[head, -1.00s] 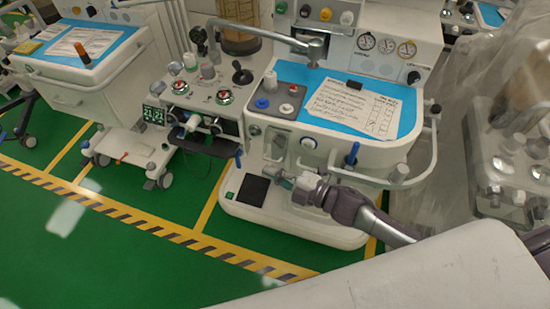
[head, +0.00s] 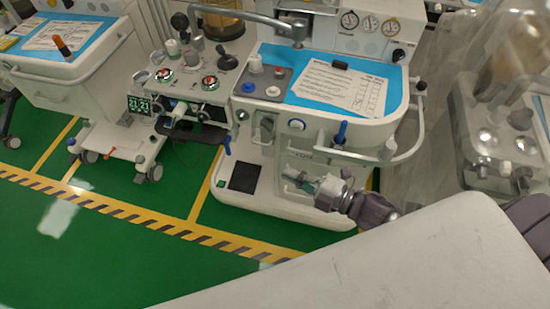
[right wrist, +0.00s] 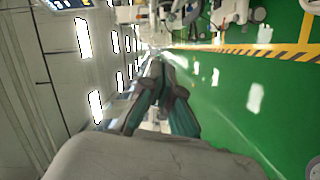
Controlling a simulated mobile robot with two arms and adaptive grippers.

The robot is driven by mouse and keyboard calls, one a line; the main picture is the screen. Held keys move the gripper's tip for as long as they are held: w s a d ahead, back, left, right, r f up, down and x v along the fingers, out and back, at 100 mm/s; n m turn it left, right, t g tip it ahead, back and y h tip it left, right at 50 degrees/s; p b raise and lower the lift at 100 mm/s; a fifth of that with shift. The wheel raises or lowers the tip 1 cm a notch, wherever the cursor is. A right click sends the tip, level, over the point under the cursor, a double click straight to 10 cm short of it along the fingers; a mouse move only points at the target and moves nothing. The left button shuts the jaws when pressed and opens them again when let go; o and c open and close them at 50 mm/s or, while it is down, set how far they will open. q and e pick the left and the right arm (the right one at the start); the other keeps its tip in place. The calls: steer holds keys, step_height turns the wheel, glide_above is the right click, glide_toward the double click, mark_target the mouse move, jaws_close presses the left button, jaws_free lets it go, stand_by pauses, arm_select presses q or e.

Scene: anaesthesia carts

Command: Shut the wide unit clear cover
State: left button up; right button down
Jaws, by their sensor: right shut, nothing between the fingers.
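A wide white unit (head: 330,125) with a blue top stands in the middle of the head view. I cannot pick out its clear cover with certainty. My right gripper (head: 299,180) is in front of the unit's lower front, below the worktop and rail, with its fingers pointing left. It is shut and holds nothing. I cannot tell whether it touches the unit. The right wrist view shows its two dark and teal fingers (right wrist: 157,66) together. My left gripper is not in view.
A curved rail (head: 395,155) rounds the unit's front right corner. A narrower white cart (head: 75,60) stands at the left. A clear, plastic-like enclosure (head: 515,75) rises at the right.

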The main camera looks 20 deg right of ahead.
mark_target(263, 129)
steer(key=s+a+m+t+h+p, duration=0.2)
steer(key=a+m+t+h+p, duration=0.15)
steer(key=h, duration=0.35)
steer(key=w+f+g+p, duration=0.1)
steer(key=w+f, duration=0.1)
steer(key=w, duration=1)
steer(key=shift+w+a+f+h+p, duration=0.3)
steer(key=shift+w+a+f+p, duration=0.05)
steer(key=shift+a, duration=0.1)
